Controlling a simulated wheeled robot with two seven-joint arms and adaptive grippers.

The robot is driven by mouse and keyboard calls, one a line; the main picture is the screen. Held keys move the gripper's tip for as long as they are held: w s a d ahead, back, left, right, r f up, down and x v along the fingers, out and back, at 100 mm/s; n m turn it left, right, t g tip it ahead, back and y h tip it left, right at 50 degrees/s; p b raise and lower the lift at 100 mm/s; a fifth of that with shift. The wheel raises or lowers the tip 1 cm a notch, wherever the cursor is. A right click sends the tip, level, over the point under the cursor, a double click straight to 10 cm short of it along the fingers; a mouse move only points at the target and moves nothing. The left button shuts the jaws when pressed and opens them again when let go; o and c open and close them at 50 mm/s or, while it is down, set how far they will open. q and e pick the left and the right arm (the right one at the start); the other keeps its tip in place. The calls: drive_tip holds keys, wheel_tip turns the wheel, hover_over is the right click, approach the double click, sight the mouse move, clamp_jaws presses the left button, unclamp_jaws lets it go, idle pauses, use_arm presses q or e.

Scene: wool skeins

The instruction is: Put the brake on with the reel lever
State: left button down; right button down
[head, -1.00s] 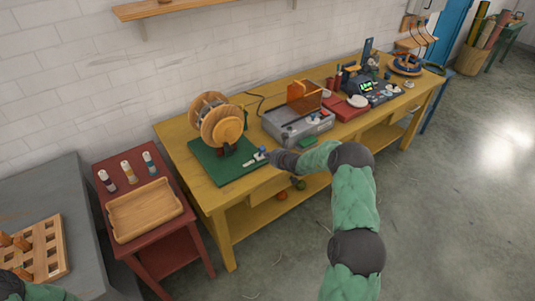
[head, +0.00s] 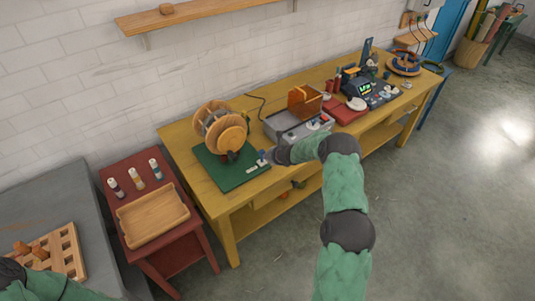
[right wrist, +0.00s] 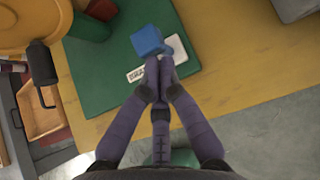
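The wooden reel (head: 221,130) stands on a green board (head: 225,177) at the near left of the yellow bench. A blue block-shaped knob (right wrist: 147,41), seemingly the lever's handle, is at the board's right edge beside a white plate (right wrist: 177,52). It is small in the head view (head: 262,154). My right gripper (right wrist: 159,68) has its fingertips together right at the near side of the knob. They look shut, with the knob beyond the tips and not between them; whether they touch it is unclear. My left gripper is outside the view; only part of that arm shows.
A label strip (right wrist: 137,74) lies left of my fingertips. A grey machine with an orange cover (head: 304,103) stands right of the reel. A red side table (head: 129,225) carries a wooden tray (head: 152,212) and several small bottles. Open floor lies in front of the bench.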

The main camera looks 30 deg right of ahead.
sight(262, 150)
drive_tip(key=shift+w+r+p, duration=0.35)
drive_tip(key=shift+w+p, duration=0.15)
drive_tip(key=shift+p, duration=0.05)
drive_tip(key=shift+w+a+r, duration=0.1)
drive_tip(key=shift+w+r, duration=0.05)
drive_tip(key=shift+w, duration=0.3)
drive_tip(key=shift+r+p, duration=0.65)
drive_tip(key=shift+r, duration=0.15)
